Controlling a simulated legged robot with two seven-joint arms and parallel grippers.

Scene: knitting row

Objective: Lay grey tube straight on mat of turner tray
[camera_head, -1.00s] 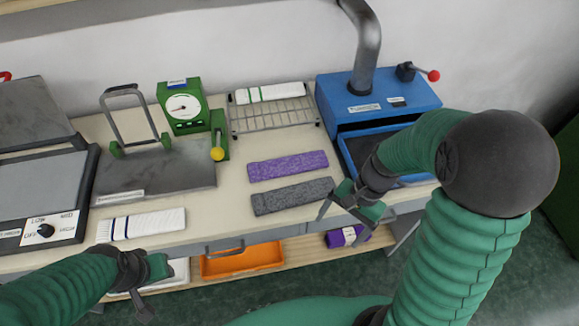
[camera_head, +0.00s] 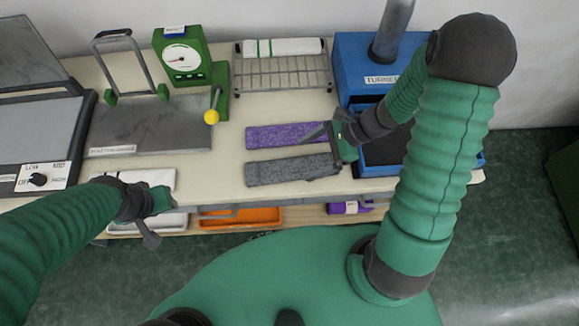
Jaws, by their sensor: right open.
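The grey tube (camera_head: 275,171) lies flat on the bench, below a purple tube (camera_head: 275,136). My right gripper (camera_head: 304,161) is open at the grey tube's right end. One finger crosses the gap towards the purple tube, and the other is along the grey tube's near side; I cannot tell if they touch it. The turner tray (camera_head: 372,172) sticks out from the blue machine, with a bare dark mat (camera_head: 384,153), partly hidden by my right arm. My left gripper (camera_head: 158,215) is at the bench's front edge, and its jaws are unclear.
A white tube (camera_head: 150,177) lies near my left gripper. A wire rack (camera_head: 282,74) holds a white tube with green stripes. A green gauge (camera_head: 183,57), a lever with a yellow knob (camera_head: 211,116) and a flat metal plate (camera_head: 140,128) stand to the left.

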